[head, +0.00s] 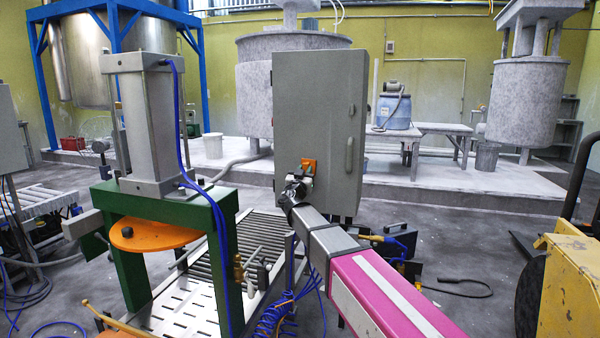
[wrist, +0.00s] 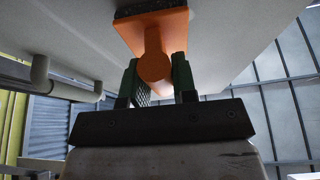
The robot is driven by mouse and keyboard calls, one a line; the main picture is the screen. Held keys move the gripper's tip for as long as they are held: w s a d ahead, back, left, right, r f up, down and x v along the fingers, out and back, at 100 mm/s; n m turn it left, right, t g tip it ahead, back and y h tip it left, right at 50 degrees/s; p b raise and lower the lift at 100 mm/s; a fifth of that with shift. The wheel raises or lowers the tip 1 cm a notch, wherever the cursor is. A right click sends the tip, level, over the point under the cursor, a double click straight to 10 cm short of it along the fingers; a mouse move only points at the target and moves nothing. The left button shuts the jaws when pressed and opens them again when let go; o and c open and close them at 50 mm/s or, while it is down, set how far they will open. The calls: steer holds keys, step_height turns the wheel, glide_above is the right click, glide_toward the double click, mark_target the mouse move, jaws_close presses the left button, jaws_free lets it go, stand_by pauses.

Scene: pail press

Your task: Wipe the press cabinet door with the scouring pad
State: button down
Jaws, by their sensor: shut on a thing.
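The press cabinet door (head: 312,100) is the large grey front face of an upright cabinet, with a handle near its right edge. The scouring pad (head: 309,165) has an orange body and is at the lower part of the door. In the wrist view the scouring pad (wrist: 153,35) shows an orange holder with a dark rough strip at its far end. My gripper (wrist: 156,72) is shut on the orange round grip. It reaches the door from below in the head view (head: 300,183). The pad is at or very near the door; I cannot tell if it touches.
A green-framed press (head: 135,255) with an orange disc stands left, beside a roller conveyor (head: 245,240). Blue hoses (head: 280,315) hang below my arm. A yellow machine (head: 570,285) stands at the right. Open grey floor (head: 465,240) lies right of the cabinet.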

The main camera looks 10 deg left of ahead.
steer(key=shift+d, duration=0.3)
steer(key=shift+w, duration=0.15)
steer(key=a, duration=0.4)
steer(key=shift+w, duration=0.4)
steer(key=shift+s, duration=0.15)
steer(key=shift+s+a, duration=0.15)
steer(key=shift+s, duration=2.8)
steer(key=shift+s, duration=0.1)
steer(key=shift+s+a, duration=0.15)
steer(key=shift+s, duration=1.25)
